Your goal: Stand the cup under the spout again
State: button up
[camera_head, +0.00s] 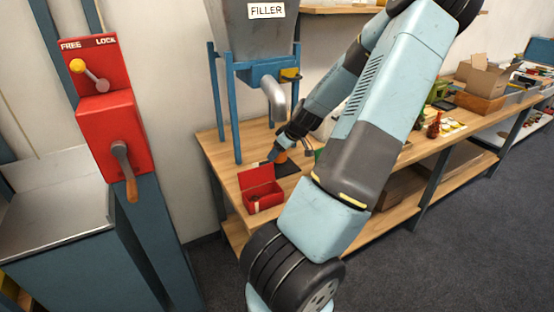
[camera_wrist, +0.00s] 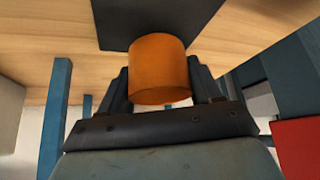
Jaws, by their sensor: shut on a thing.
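My gripper (camera_head: 283,151) is shut on the orange cup (camera_wrist: 160,70), with a finger on each side of it in the wrist view. In the head view the cup (camera_head: 281,157) is small and partly covered by my gripper. The grey spout (camera_head: 277,104) of the filler (camera_head: 262,30) bends down above and slightly left of the cup. A black mat (camera_wrist: 152,22) on the wooden table lies behind the cup in the wrist view. It also shows in the head view (camera_head: 288,169). I cannot tell whether the cup touches the mat.
An open red box (camera_head: 262,190) stands on the table's left front part, near the mat. Blue filler legs (camera_head: 231,110) rise close by. A red lever panel (camera_head: 112,130) is at the left. Small items and a cardboard box (camera_head: 484,76) are farther right.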

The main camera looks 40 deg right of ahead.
aim_at(278, 157)
jog(key=shift+w, duration=0.3)
notch_tip(278, 157, down, 4)
jog(key=shift+r, duration=0.25)
jog(key=o, duration=1.6)
jog(key=shift+s, duration=0.1)
jog(key=shift+d, duration=0.1)
jog(key=shift+v, duration=6.05)
